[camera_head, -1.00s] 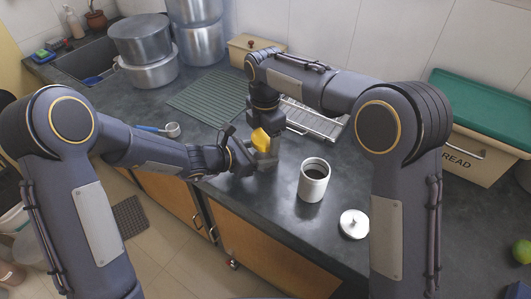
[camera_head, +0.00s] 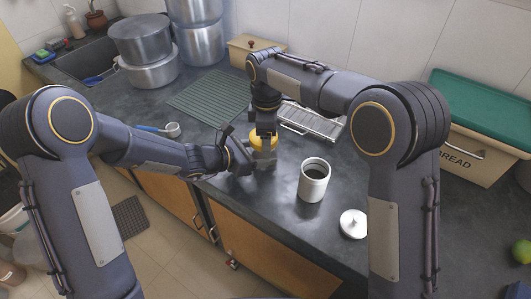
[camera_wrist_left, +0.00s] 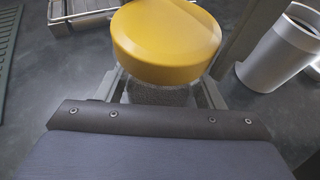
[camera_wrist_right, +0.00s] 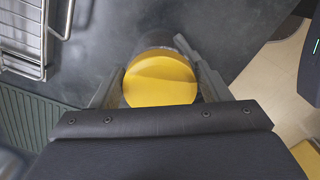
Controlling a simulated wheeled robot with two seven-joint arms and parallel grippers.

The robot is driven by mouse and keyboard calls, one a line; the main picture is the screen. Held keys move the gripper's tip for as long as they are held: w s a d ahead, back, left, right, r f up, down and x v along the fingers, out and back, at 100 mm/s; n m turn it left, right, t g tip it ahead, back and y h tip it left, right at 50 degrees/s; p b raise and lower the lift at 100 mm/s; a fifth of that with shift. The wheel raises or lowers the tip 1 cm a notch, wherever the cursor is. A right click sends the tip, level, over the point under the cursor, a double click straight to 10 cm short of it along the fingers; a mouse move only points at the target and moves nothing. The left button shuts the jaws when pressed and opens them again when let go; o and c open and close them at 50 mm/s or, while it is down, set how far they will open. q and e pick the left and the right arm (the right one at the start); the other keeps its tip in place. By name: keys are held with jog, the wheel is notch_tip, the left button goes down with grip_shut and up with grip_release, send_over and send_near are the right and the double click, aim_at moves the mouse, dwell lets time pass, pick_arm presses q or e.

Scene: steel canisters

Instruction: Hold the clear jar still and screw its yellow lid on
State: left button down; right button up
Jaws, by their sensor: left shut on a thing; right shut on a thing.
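The clear jar (camera_head: 267,164) stands upright near the counter's front edge, and in the left wrist view its grainy side (camera_wrist_left: 160,95) shows below the lid. My left gripper (camera_head: 258,164) is shut on the jar from the left. The yellow lid (camera_head: 264,144) is level over the jar's mouth and also shows in the left wrist view (camera_wrist_left: 165,40). My right gripper (camera_head: 264,136) comes from above and is shut on the lid, which lies between its fingers in the right wrist view (camera_wrist_right: 160,80). I cannot tell whether the threads are engaged.
An open steel canister (camera_head: 313,182) stands just right of the jar, with its white lid (camera_head: 353,224) on the counter nearer the front. A wire rack (camera_head: 312,122) and a green ribbed mat (camera_head: 208,97) lie behind. A blue-handled scoop (camera_head: 170,130) lies left.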

jog(key=shift+s+a, duration=0.15)
jog(key=shift+a, duration=0.5)
jog(key=o, duration=0.9)
jog(key=shift+c, duration=0.2)
jog(key=shift+o, duration=1.1)
jog(key=shift+d, duration=0.3)
jog(key=shift+r, duration=2.3)
jog(key=shift+d, duration=0.1)
